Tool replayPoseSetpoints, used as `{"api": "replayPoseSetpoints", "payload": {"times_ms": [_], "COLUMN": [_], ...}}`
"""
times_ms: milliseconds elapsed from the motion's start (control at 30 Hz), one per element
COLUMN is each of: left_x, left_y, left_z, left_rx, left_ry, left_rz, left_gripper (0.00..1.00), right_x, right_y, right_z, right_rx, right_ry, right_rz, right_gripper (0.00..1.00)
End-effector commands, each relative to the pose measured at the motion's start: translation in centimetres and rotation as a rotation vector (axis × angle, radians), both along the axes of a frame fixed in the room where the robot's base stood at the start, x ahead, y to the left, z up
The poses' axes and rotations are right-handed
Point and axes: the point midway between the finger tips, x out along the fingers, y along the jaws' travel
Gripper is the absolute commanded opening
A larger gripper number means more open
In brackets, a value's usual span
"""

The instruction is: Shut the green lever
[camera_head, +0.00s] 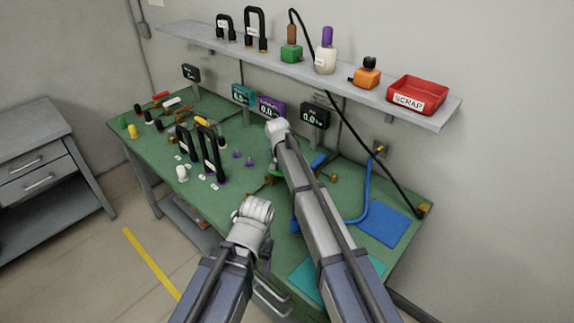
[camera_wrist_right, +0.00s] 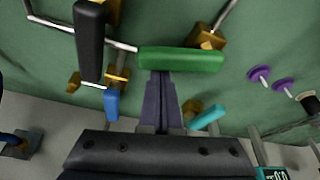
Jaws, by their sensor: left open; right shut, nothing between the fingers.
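The green lever handle (camera_wrist_right: 195,60) lies across the upper middle of the right wrist view, joined to a metal rod and a brass fitting (camera_wrist_right: 206,38). My right gripper (camera_wrist_right: 161,75) is shut and empty, its fingertips at the lower edge of the green handle. I cannot tell whether they touch it. In the head view, a small part of the green lever (camera_head: 273,173) shows beside my right arm, which hides the right gripper. My left gripper (camera_head: 266,251) hangs below its wrist near the table's front edge, away from the lever; its fingers are hard to make out.
Near the green handle are a black handle (camera_wrist_right: 90,42), a blue handle (camera_wrist_right: 112,105) and a teal handle (camera_wrist_right: 208,118). Purple knobs (camera_wrist_right: 270,78) are to the right. Black-handled pieces (camera_head: 210,152) stand on the green bench. A shelf (camera_head: 300,72) runs above it.

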Motion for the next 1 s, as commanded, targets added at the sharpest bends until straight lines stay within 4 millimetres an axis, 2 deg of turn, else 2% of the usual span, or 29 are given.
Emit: {"api": "replayPoseSetpoints", "payload": {"times_ms": [100, 500, 1000], "left_x": [0.0, 0.0, 0.0], "left_y": [0.0, 0.0, 0.0], "left_z": [0.0, 0.0, 0.0], "left_rx": [0.0, 0.0, 0.0], "left_ry": [0.0, 0.0, 0.0], "left_rz": [0.0, 0.0, 0.0], "left_gripper": [0.64, 0.64, 0.64], "right_x": [-0.6, -1.8, -2.0], "right_y": [0.2, 0.6, 0.7], "right_z": [0.0, 0.0, 0.0], "right_rx": [0.0, 0.001, 0.002], "right_ry": [0.001, 0.001, 0.002], "right_rz": [-0.086, -0.077, -0.076], "right_gripper": [0.0, 0.0, 0.0]}}
